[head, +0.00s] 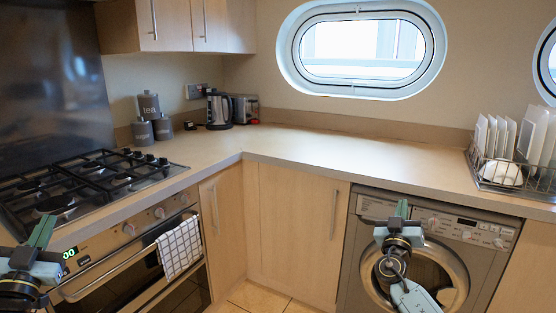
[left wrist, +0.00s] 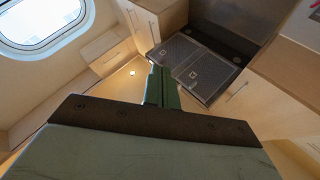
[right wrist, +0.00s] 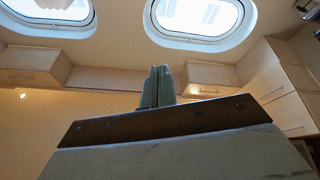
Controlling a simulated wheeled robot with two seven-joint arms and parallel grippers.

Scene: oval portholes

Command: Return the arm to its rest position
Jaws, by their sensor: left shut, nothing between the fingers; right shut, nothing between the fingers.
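My left gripper (head: 42,232) is at the lower left of the head view, in front of the oven, with its fingers shut and empty. Its green fingers also show together in the left wrist view (left wrist: 161,88). My right gripper (head: 401,209) is in front of the washing machine (head: 462,262), fingers pointing up, shut and empty. Its fingers stand together in the right wrist view (right wrist: 158,87), below an oval porthole. Neither gripper touches anything that I can see.
An L-shaped worktop (head: 330,160) carries a gas hob (head: 90,180), grey canisters (head: 148,105), a kettle (head: 218,110), a toaster (head: 245,109) and a dish rack (head: 500,172) with plates. A checked towel (head: 180,248) hangs on the oven handle. The worktop's middle is clear.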

